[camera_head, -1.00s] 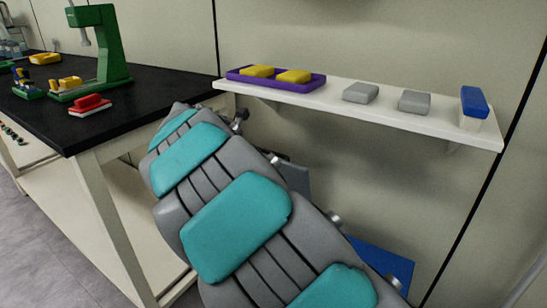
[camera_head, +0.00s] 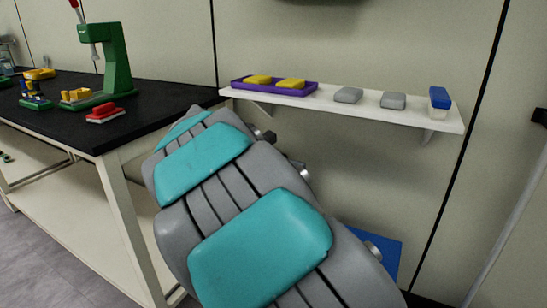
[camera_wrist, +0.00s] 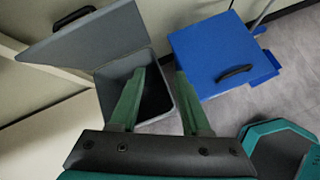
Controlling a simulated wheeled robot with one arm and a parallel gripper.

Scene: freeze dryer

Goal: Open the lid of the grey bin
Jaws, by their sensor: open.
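In the wrist view, the grey bin has its lid (camera_wrist: 100,38) swung up and tilted away from its opening, with a dark handle (camera_wrist: 75,17) near the top left. The dark inside of the bin (camera_wrist: 158,98) shows between my green fingers. My gripper (camera_wrist: 160,74) is open and empty, its two fingers spread over or in front of the bin's opening. I cannot tell whether a finger touches the bin. In the head view, my arm hides the grey bin and my gripper.
A blue bin (camera_wrist: 212,48) with a shut lid stands right of the grey bin; its blue top also shows in the head view (camera_head: 380,250). A white wall shelf (camera_head: 420,112) holds a purple tray and small blocks. A black-topped bench (camera_head: 60,125) is at left.

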